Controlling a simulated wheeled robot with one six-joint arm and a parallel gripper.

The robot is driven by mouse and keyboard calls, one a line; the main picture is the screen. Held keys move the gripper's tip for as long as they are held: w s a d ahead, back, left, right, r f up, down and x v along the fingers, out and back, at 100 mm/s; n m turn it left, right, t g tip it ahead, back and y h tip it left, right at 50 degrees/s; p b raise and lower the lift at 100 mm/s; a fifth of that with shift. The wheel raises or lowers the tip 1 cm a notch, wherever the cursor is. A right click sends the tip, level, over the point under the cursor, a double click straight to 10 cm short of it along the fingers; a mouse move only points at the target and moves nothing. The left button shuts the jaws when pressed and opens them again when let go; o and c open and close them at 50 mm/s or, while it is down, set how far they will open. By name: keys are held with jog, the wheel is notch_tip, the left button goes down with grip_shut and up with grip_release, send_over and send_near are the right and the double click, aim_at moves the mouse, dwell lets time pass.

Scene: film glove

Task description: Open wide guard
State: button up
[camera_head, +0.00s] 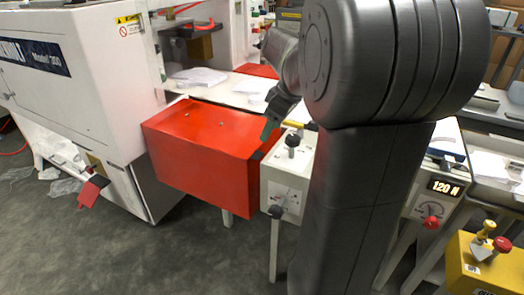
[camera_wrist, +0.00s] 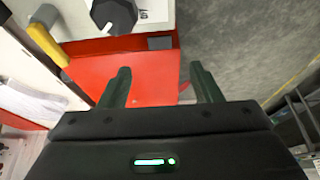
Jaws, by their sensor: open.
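The large red guard (camera_head: 205,150) is a box-shaped cover on the machine in the middle of the head view. It looks closed. It also fills the centre of the wrist view (camera_wrist: 145,82). A small grey patch (camera_wrist: 160,43) sits at its edge near the control box. My gripper (camera_head: 267,130) is at the guard's right end in the head view, pointing down. In the wrist view my gripper (camera_wrist: 160,72) has two dark green fingers spread apart over the red surface, with nothing held between them. I cannot tell whether the fingers touch the guard.
A light control box (camera_head: 287,185) with black knobs (camera_head: 292,140) stands right of the guard. A yellow handle (camera_wrist: 45,42) shows near it. A white machine (camera_head: 70,80) stands at left. A display reading 120 (camera_head: 443,187) and a yellow unit (camera_head: 485,265) are at right. Grey floor (camera_head: 150,250) is open in front.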

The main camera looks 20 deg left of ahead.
aim_at(258, 155)
jog(key=b+x, duration=0.2)
jog(key=x, duration=0.7)
grip_shut()
